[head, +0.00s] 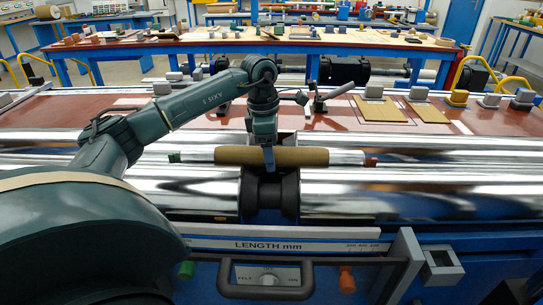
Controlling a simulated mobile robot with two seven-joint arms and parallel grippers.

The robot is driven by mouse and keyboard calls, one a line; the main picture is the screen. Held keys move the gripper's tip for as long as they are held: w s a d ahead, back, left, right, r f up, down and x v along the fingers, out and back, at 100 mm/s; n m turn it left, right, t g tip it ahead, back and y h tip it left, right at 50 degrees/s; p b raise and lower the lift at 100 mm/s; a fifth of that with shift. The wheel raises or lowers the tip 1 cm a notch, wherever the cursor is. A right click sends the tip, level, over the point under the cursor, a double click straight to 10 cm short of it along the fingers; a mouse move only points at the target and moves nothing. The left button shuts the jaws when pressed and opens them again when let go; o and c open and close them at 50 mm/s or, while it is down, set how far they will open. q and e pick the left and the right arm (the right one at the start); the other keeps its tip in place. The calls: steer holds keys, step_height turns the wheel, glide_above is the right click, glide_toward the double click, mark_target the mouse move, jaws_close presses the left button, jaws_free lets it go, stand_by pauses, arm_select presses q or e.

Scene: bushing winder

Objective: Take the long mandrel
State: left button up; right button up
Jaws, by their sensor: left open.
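A long rod, which looks like the long mandrel (310,157), lies crosswise over the polished rollers. It has a brown sleeve along its middle, a green cap at the left end and a red one at the right end. My left gripper (268,155) points down at the middle of the sleeve, with its jaws open. One blue-grey finger shows in front of the sleeve; the other is hidden. I cannot tell whether the fingers touch it. My right gripper is not in view.
Long shiny rollers (400,192) run across the machine, with a dark block (270,197) between them. In front are a length scale (270,245) and a handle (265,290). Behind, a red-brown deck (330,118) holds pads and small blocks; a blue table (300,46) stands farther back.

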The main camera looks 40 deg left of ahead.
arm_select(q)
steer(key=shift+c, duration=0.3)
jaws_close()
steer(key=shift+r, duration=0.1)
